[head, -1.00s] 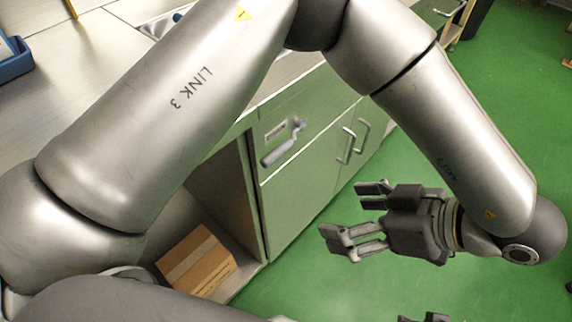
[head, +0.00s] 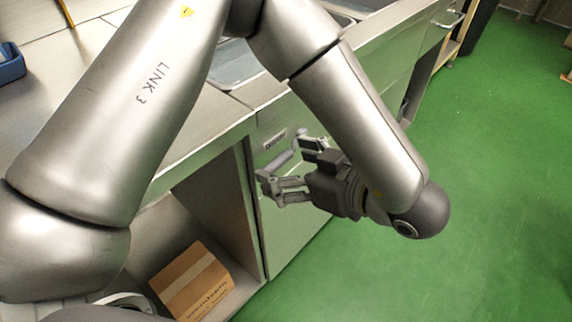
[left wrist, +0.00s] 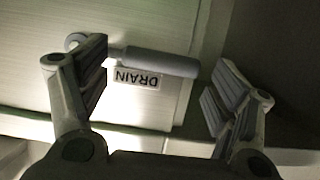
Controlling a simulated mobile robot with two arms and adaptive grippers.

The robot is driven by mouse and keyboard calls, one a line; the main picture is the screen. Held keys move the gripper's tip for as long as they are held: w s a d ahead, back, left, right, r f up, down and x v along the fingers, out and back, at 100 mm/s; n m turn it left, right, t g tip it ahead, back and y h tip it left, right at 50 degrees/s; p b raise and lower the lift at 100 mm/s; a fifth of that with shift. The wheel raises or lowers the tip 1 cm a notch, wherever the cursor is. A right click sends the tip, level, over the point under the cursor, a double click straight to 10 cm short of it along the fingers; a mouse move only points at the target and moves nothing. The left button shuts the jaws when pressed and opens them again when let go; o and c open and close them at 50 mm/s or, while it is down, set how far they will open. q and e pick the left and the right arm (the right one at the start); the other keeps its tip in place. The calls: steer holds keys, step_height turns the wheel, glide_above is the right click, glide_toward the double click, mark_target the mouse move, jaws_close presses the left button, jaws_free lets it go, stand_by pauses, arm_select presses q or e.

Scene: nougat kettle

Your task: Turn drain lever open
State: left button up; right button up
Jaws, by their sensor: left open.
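The drain lever is a grey handle (head: 277,163) on the front panel of the steel cabinet. In the left wrist view its bar (left wrist: 160,62) lies across the picture, with its round pivot at the left end, next to a white DRAIN label (left wrist: 137,79). My left gripper (head: 288,164) is open in front of the lever. In the left wrist view the gripper (left wrist: 162,72) has a finger on either side of the bar, the left one overlapping the pivot end. I see no grip on it; contact cannot be told. My right gripper is out of view.
A cardboard box (head: 194,283) sits in the open cabinet bay left of the lever panel. The steel counter (head: 205,130) runs above, with a sink basin (head: 236,66) in it. A blue bin (head: 10,64) stands at the far left. The green floor (head: 490,170) is clear on the right.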

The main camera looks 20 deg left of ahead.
arm_select(q)
steer(key=shift+w+a+f, duration=0.15)
steer(key=shift+a, duration=0.2)
steer(key=shift+c, duration=0.5)
steer(key=c, duration=1.3)
steer(key=shift+r+p, duration=0.35)
steer(key=shift+p, duration=0.1)
steer(key=shift+c, duration=0.2)
steer(key=shift+r+m+p, duration=0.3)
steer(key=shift+r+p, duration=0.05)
steer(key=shift+p, duration=0.15)
steer(key=m+p, duration=0.1)
steer(key=r+g+p, duration=0.1)
steer(key=p, duration=0.1)
steer(key=shift+w+d+r+m+y, duration=0.2)
steer(key=shift+w+m+y, duration=0.1)
steer(key=shift+w+m, duration=0.1)
steer(key=shift+w+d+r+m+g+p, duration=0.1)
steer(key=shift+w+r+m+g+p, duration=0.15)
steer(key=shift+r+m+g+p, duration=0.65)
steer(key=shift+f+p, duration=0.3)
steer(key=shift+p, duration=0.05)
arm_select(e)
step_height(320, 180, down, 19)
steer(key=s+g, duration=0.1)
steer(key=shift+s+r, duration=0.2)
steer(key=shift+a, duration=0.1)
